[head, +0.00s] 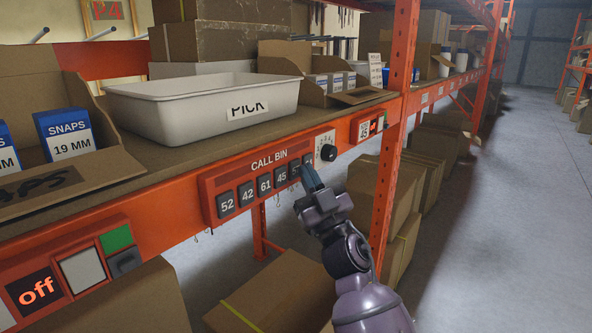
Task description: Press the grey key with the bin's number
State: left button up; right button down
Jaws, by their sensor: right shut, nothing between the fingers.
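The red call panel (237,181) marked CALL BIN is on the orange shelf beam. It carries a row of dark grey keys: 52 (227,204), 42 (247,195), 61 (265,187), 45 (281,178), and one starting with 5 (294,170) that is partly covered. A last key at the right end is mostly hidden by my fingers. My right gripper (309,177) is shut and empty, its tips at the right end of the row. I cannot tell whether they touch a key. My left gripper is out of view.
A white PICK tote (205,101) stands on the shelf above. A black knob (328,152) is right of the keys, and a 45 label (364,129) is farther along the beam. An orange upright (390,150) and cardboard boxes (276,297) are close to my right arm.

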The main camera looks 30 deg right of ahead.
jog(key=shift+w, duration=0.15)
dwell(0.4)
jog(key=shift+w+a, duration=0.15)
jog(key=shift+w, duration=0.1)
dwell(0.4)
jog(key=shift+s, duration=0.15)
jog(key=shift+s+d+p, duration=0.3)
jog(key=shift+s, duration=0.35)
jog(key=s, duration=0.1)
jog(key=s+d+p, duration=0.1)
jog(key=s, duration=0.1)
jog(key=s+d, duration=0.1)
jog(key=shift+s, duration=0.3)
dwell(0.4)
